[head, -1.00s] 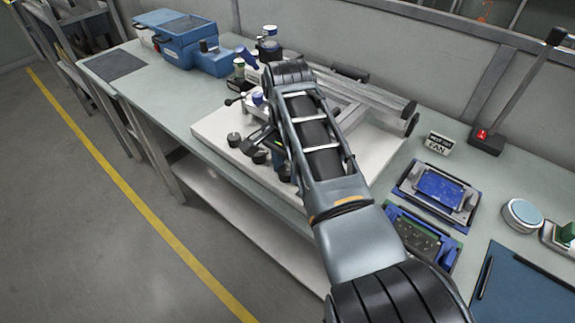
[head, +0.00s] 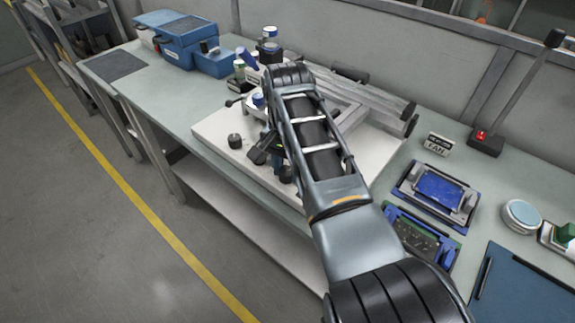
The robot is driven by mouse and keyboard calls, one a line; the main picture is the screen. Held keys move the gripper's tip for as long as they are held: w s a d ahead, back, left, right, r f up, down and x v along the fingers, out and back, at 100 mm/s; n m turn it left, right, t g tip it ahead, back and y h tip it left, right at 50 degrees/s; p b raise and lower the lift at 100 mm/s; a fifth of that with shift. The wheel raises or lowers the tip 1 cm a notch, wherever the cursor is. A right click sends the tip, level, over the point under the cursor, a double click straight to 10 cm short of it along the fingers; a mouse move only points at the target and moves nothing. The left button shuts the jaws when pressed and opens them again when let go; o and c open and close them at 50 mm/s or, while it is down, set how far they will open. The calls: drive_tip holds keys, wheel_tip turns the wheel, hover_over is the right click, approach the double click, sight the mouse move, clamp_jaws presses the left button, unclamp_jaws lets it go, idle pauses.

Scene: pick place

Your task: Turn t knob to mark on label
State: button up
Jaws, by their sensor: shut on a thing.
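My gripper (head: 266,149) is low over the front of a white board on the bench, partly behind my own arm. Its dark fingers are shut on what appears to be the T knob, which the fingers and arm hide. A short black knob (head: 235,141) stands free on the board to the left of the fingers. Another dark knob (head: 285,173) shows just right of them. The label and its mark cannot be made out, so the knob's angle cannot be read.
The white board (head: 212,131) carries a metal rail frame (head: 375,98) behind my arm. A blue case (head: 180,40) and bottles stand at the back left.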

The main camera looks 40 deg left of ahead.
sight(286, 170)
drive_tip(key=n, duration=0.5)
drive_tip(key=shift+n+p, duration=0.3)
drive_tip(key=shift+n, duration=0.3)
drive_tip(key=o, duration=1)
drive_tip(key=shift+a, duration=0.1)
drive_tip(key=shift+r+b, duration=0.3)
drive_tip(key=shift+r, duration=3.65)
drive_tip(key=shift+s, duration=0.15)
